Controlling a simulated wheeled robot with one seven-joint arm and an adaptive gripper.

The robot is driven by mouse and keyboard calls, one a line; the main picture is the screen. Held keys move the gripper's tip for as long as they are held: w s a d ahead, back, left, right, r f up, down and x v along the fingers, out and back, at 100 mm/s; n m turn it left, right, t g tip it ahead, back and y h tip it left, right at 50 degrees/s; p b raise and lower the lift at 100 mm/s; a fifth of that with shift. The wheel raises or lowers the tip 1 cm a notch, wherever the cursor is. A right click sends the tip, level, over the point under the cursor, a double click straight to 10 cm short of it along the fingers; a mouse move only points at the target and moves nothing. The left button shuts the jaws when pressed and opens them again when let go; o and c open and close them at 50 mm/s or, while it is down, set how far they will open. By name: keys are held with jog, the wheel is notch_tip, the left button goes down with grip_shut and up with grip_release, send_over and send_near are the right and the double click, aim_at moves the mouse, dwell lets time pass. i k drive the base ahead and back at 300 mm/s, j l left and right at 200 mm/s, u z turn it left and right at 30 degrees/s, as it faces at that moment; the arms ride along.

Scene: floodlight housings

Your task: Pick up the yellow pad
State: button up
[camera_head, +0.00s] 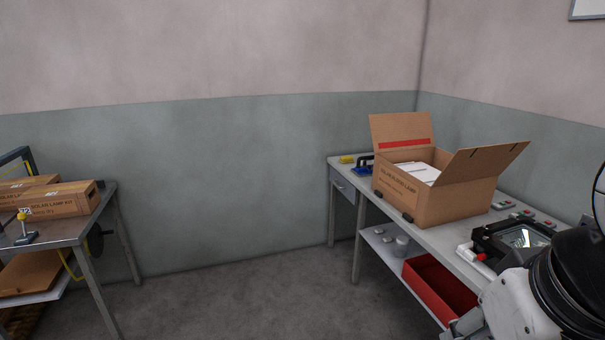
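A small yellow pad (346,159) lies at the far left end of the right-hand workbench (443,235), near the back wall. It is small in this view, and a dark blue object with a black handle (364,166) sits just right of it. My arm shows at the lower right corner, over the near part of the bench, well apart from the pad. My gripper is not in the picture.
An open cardboard box (437,199) stands on the bench between my arm and the pad. A black floodlight housing (512,240) lies nearer. A red bin (437,290) sits below. Another table (65,232) with boxes is at left. The floor between is clear.

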aim_at(345, 160)
jog(key=i+j+u, duration=0.1)
jog(key=i+u, duration=0.35)
jog(key=i, duration=1.3)
jog(key=i+z, duration=0.1)
jog(key=i, duration=0.5)
jog(key=i+j, duration=0.1)
jog(key=i, duration=0.5)
jog(key=i+j+z, duration=0.15)
jog(key=i, duration=0.5)
jog(key=i+j+z, duration=0.2)
jog(key=i+z, duration=0.25)
jog(key=i+j+z, duration=0.45)
jog(key=i, duration=0.2)
